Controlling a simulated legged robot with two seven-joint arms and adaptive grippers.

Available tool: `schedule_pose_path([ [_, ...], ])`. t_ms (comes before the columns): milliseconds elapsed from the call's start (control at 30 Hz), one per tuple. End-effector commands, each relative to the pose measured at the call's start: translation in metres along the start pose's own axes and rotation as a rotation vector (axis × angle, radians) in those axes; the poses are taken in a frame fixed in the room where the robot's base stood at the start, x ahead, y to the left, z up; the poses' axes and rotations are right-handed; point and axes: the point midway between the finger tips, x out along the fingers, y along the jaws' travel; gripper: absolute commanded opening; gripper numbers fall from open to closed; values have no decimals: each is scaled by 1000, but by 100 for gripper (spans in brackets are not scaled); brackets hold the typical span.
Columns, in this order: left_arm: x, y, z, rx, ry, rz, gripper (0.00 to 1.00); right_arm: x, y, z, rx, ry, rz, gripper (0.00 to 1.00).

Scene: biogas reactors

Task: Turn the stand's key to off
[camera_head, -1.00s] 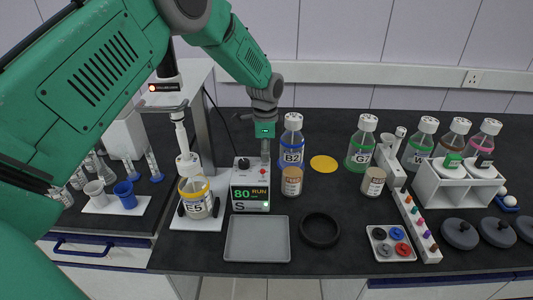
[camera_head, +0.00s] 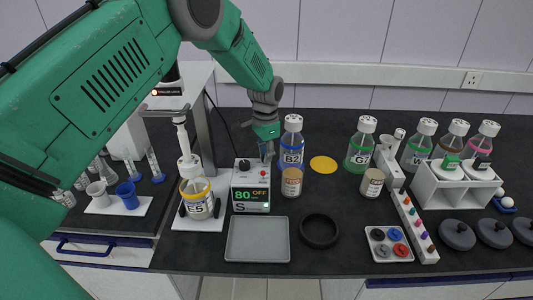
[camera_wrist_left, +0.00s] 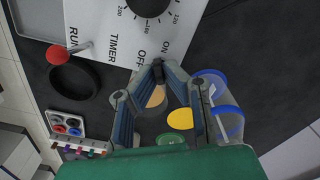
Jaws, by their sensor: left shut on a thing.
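The stand's control box (camera_head: 240,203), marked S, has a display (camera_head: 250,194) reading 80 OFF. Its top panel (camera_wrist_left: 105,25) fills the upper left of the left wrist view, with a black dial, a red-tipped lever (camera_wrist_left: 60,54) and the labels RUN, TIMER, OFF and ON. My left gripper (camera_head: 266,156) is at the back right of the box top. In the left wrist view its fingertips (camera_wrist_left: 157,72) are closed on a small dark key (camera_wrist_left: 157,74) beside the OFF and ON labels. The fingers hide most of the key. My right gripper is in neither view.
Bottle B2 (camera_head: 291,148) and a tan-capped jar (camera_head: 291,184) stand close to the right of the box. Bottle E5 (camera_head: 199,203) is on the stand at left. A grey tray (camera_head: 258,240) and a black ring (camera_head: 319,230) lie in front.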

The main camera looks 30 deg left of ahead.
Motion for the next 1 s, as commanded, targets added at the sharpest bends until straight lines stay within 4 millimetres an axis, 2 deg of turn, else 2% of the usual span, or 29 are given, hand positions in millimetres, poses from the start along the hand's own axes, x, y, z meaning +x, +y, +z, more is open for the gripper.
schedule_pose_path([
  [700, 1, -2, 0, -675, 3, -1, 0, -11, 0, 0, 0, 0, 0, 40],
  [1000, 1, -3, 0, -907, 4, -1, 0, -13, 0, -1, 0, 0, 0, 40],
])
